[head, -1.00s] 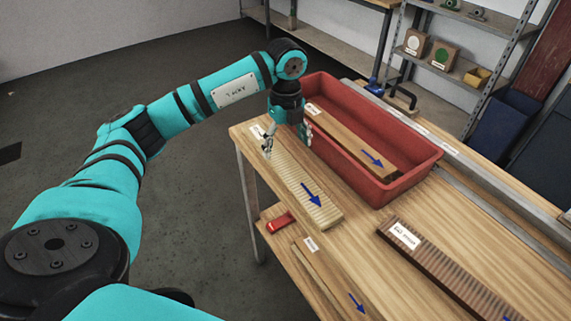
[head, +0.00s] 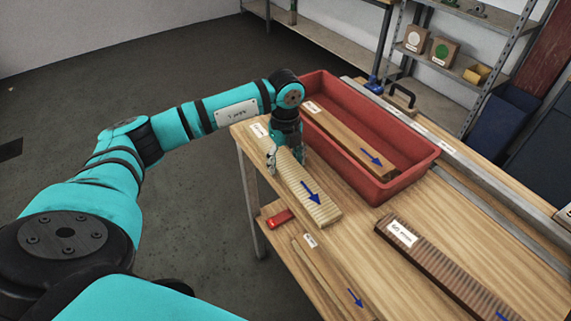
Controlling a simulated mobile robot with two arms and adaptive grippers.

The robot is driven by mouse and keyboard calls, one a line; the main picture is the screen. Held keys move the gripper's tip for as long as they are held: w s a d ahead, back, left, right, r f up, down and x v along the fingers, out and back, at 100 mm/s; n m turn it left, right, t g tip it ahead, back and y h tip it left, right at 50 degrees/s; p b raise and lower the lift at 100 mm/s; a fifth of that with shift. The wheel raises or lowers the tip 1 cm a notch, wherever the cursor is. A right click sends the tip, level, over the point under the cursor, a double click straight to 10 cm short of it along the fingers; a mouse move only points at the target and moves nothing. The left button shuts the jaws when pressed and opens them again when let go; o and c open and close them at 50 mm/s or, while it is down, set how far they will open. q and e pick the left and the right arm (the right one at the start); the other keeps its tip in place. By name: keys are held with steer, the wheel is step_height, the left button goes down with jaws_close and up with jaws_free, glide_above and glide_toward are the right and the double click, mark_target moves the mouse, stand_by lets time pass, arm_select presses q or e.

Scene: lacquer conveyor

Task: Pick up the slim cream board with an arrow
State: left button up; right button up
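A slim cream ribbed board (head: 325,208) with a blue arrow lies along the left edge of the wooden table, a small white label at its far end. My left gripper (head: 285,162) is low over the board's far part, its fingers apart at the board's two sides. It hides part of the board. I cannot tell whether the fingers are closed against it. My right gripper is not in view.
A red tray (head: 428,166) beside the board holds another wooden board (head: 345,140) with an arrow. A dark ribbed board (head: 440,262) lies at the front right. A lower shelf holds a thin board (head: 318,272) and a red item (head: 280,218).

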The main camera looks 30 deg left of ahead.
arm_select(q)
steer(key=c, duration=1)
steer(key=shift+r, duration=0.1)
